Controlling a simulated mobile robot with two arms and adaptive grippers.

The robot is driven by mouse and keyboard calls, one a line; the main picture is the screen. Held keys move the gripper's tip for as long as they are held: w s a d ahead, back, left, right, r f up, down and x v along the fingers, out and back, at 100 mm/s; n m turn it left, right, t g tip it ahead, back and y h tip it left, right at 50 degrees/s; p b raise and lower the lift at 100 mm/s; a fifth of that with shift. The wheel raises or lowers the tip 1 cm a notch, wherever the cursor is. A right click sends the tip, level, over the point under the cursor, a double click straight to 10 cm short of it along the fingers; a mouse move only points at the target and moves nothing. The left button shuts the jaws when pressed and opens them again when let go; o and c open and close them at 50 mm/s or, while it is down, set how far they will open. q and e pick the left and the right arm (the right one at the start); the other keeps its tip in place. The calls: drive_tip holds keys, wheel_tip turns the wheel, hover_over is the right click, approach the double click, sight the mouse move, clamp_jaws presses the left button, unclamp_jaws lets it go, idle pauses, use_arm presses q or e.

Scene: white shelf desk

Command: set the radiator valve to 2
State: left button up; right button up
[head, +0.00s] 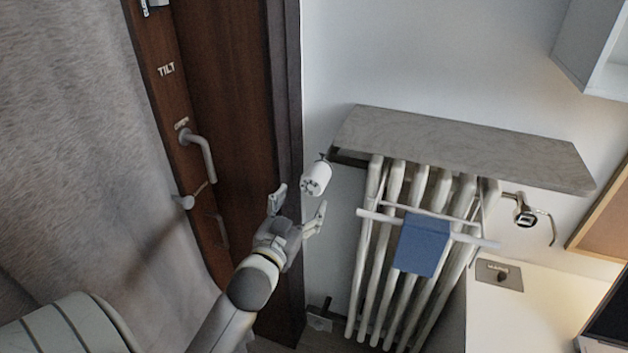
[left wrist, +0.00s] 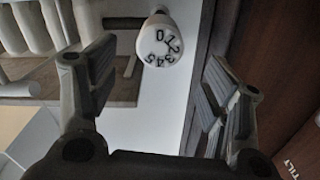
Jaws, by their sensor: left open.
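The white radiator valve knob (head: 316,178) sticks out at the upper left of the radiator (head: 395,250). In the left wrist view the knob (left wrist: 160,42) shows its end face with dark digits from 0 to 5; its set mark is too small to read. My left gripper (head: 299,204) is open, just below the knob in the head view. In the left wrist view the open fingers (left wrist: 155,85) stand on either side of the picture, with the knob beyond them and apart from them. My right gripper is not in view.
A grey stone shelf (head: 460,148) sits above the radiator. A blue cloth (head: 422,245) hangs on a rail in front of it. A dark wooden frame with a handle (head: 200,150) stands close left of the gripper. A white desk (head: 520,310) is at right.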

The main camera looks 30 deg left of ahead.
sight(311, 188)
use_arm(q)
drive_tip(key=p+x, duration=0.1)
drive_tip(key=x, duration=0.8)
drive_tip(key=c, duration=1)
